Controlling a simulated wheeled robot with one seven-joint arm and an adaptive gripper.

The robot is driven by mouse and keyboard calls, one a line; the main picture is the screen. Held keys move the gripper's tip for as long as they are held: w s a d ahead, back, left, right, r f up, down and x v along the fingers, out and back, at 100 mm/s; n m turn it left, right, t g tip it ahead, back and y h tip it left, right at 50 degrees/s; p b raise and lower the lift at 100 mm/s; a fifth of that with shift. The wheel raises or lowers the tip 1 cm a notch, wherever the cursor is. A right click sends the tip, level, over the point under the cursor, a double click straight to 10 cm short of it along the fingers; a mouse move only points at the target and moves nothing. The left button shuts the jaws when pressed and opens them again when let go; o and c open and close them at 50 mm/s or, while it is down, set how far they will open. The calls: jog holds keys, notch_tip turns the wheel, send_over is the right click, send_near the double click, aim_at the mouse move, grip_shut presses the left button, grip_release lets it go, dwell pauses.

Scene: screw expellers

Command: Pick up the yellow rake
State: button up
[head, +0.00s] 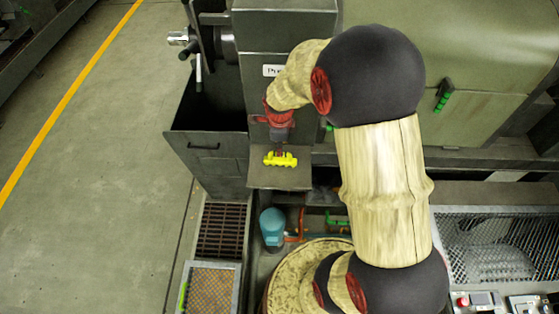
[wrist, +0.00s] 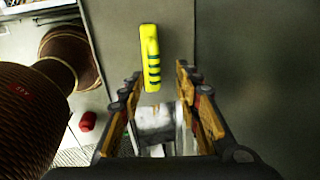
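The yellow rake (head: 280,160) is a small bright yellow piece on a grey ledge (head: 262,176) at the front of the machine. My gripper (head: 281,149) reaches down over the ledge, right at the rake, and partly covers it in the head view. In the wrist view the rake (wrist: 150,58) shows as a yellow bar with dark green marks, lying lengthwise ahead of my gripper (wrist: 158,80). The two fingers are spread apart, with the rake's near end in line with the gap between their tips. I cannot tell whether a finger touches it.
A dark open bin (head: 208,145) with a handle stands left of the ledge. A blue cylinder (head: 272,225) and pipes are below it. The machine body (head: 285,30) rises behind my gripper. Open floor (head: 120,150) with a yellow line (head: 70,95) lies to the left.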

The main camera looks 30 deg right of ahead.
aim_at(280, 159)
notch_tip(280, 159, down, 4)
jog(key=shift+a+f, duration=0.15)
jog(key=shift+f, duration=0.1)
jog(key=shift+w+f, duration=0.2)
jog(key=shift+f, duration=0.45)
jog(key=shift+c, duration=1.4)
grip_shut()
